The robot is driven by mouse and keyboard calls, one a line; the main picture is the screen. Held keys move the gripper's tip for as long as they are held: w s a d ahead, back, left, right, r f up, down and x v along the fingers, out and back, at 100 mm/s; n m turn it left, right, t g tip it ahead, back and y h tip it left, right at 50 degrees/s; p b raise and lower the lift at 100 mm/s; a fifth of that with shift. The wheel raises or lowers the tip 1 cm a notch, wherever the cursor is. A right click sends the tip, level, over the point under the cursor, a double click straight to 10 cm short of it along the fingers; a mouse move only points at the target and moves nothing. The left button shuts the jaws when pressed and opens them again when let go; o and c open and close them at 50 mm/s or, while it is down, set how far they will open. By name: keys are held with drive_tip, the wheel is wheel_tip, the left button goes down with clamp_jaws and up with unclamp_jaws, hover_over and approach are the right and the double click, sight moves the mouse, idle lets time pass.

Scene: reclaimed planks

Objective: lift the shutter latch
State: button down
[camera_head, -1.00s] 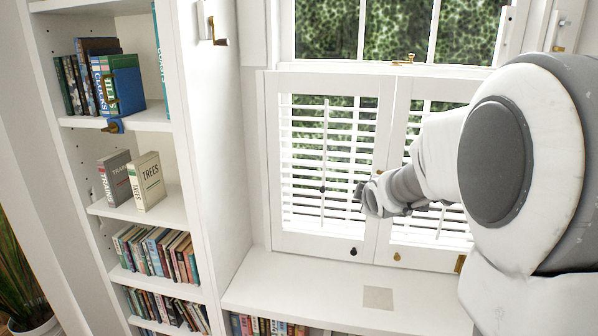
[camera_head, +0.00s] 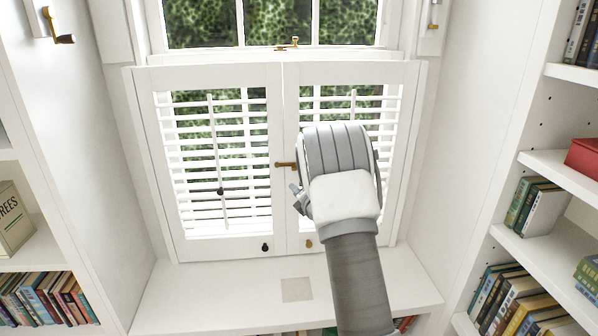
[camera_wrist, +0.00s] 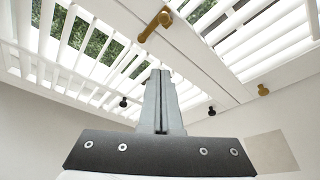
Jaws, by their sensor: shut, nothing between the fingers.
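The brass shutter latch (camera_head: 286,165) lies roughly level at the seam where the left shutter (camera_head: 176,170) and right shutter (camera_head: 291,110) meet. In the wrist view the latch (camera_wrist: 155,24) shows at the top, slanting, just beyond my fingertips. Both shutters look closed. My gripper (camera_wrist: 158,76) is shut and empty, pointing at the shutters below the latch. A gap seems to lie between the tips and the latch. In the head view my gripper (camera_head: 299,200) is small and partly hidden by my wrist, which also covers part of the right shutter.
A black knob (camera_head: 264,247) and a brass knob (camera_head: 309,243) sit on the lower shutter rails. A brass sash catch (camera_head: 288,43) is above. Bookshelves flank the window. The sill (camera_head: 200,293) is clear except for a flat beige square (camera_head: 296,289).

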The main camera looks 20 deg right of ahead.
sight(288, 166)
idle(0.4)
drive_tip(key=w+p, duration=0.1)
drive_tip(key=w, duration=0.2)
drive_tip(key=w+f+p, duration=0.1)
drive_tip(key=w, duration=0.2)
drive_tip(key=w+f, duration=0.1)
drive_tip(key=w, duration=0.3)
drive_tip(key=shift+p, duration=0.4)
drive_tip(key=d+r+p, duration=0.1)
drive_tip(key=s+d+r, duration=0.1)
drive_tip(key=d, duration=0.1)
drive_tip(key=shift+d+r+p, duration=0.1)
drive_tip(key=shift+r+p, duration=0.1)
drive_tip(key=shift+p, duration=0.2)
drive_tip(key=shift+b, duration=0.45)
